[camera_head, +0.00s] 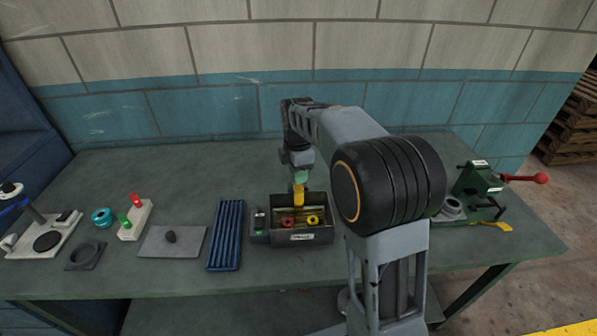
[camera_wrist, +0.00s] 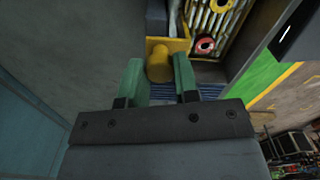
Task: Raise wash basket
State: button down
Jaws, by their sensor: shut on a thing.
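My gripper (camera_head: 299,178) is above the grey metal box (camera_head: 310,239) on the bench. In the wrist view, its two green fingers (camera_wrist: 157,82) are on either side of a yellow knob-like grip (camera_wrist: 158,64), shut on it. The yellow grip also shows below the gripper in the head view (camera_head: 298,196). A yellow bar (camera_wrist: 176,45) shows beside the grip. Slats or rods (camera_wrist: 217,15) and a red ring (camera_wrist: 205,45) are seen next to it. Red and yellow rings (camera_head: 312,219) sit inside the box. How the basket joins the grip cannot be made out.
A small dark device (camera_head: 259,225) and a blue slatted tray (camera_head: 226,235) stand left of the box. A grey plate (camera_head: 172,243) and a peg block (camera_head: 135,221) lie further left. A green fixture with a red-knobbed lever (camera_head: 478,183) stands at the right. The wall is behind.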

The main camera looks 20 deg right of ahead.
notch_tip(320, 180, up, 6)
jog(key=p, duration=0.5)
jog(key=shift+r, duration=0.2)
jog(key=shift+w+f, duration=0.1)
jog(key=c, duration=1)
grip_release()
jog(key=shift+o, duration=0.7)
notch_tip(320, 180, up, 14)
jog(key=shift+p, duration=0.35)
